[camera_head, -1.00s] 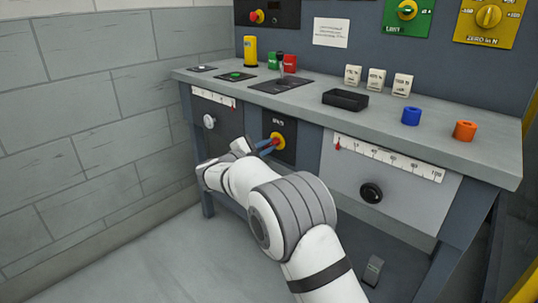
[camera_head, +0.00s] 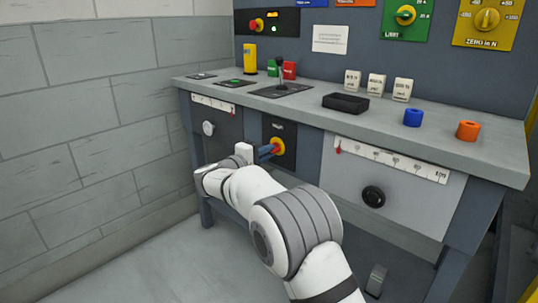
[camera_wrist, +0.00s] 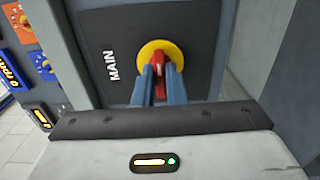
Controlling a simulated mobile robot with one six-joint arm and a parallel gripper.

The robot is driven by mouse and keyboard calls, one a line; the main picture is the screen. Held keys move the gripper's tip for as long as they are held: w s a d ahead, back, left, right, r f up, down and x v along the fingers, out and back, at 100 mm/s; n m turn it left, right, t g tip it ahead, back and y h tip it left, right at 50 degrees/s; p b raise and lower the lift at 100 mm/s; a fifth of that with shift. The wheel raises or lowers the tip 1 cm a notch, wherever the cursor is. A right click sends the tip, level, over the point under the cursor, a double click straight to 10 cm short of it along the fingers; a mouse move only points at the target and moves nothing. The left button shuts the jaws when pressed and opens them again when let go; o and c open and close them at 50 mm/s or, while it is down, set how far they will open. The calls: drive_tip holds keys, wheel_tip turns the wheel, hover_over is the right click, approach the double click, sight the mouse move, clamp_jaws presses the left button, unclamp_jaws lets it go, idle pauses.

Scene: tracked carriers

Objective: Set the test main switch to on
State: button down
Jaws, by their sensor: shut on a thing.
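The main switch is a red handle (camera_wrist: 158,72) on a yellow disc (camera_wrist: 172,50), on a dark panel marked MAIN (camera_wrist: 100,85) in the wrist view. The lettering runs upward in that view, and the handle lies along the same direction as the lettering. In the head view the yellow disc (camera_head: 279,146) shows on the bench front. My gripper (camera_wrist: 158,74) is shut on the red handle, one bluish finger on each side. It also shows in the head view (camera_head: 268,151), reaching the switch from the left. The fingers partly hide the handle.
The bench top (camera_head: 250,98) carries a black lever (camera_head: 281,75), a black tray (camera_head: 345,103), a blue ring (camera_head: 413,117) and an orange ring (camera_head: 467,130). A round knob (camera_head: 373,196) and a ruler strip (camera_head: 390,160) are on the front. A block wall (camera_head: 90,120) stands left.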

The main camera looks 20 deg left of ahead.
drive_tip(key=shift+d+f, duration=0.15)
drive_tip(key=shift+f, duration=0.1)
drive_tip(key=c, duration=1.5)
unclamp_jaws()
drive_tip(key=shift+r, duration=0.1)
drive_tip(key=shift+c, duration=0.2)
drive_tip(key=shift+o, duration=0.3)
drive_tip(key=shift+r, duration=0.1)
drive_tip(key=p+v, duration=0.2)
drive_tip(key=v, duration=0.6)
drive_tip(key=shift+p, duration=0.35)
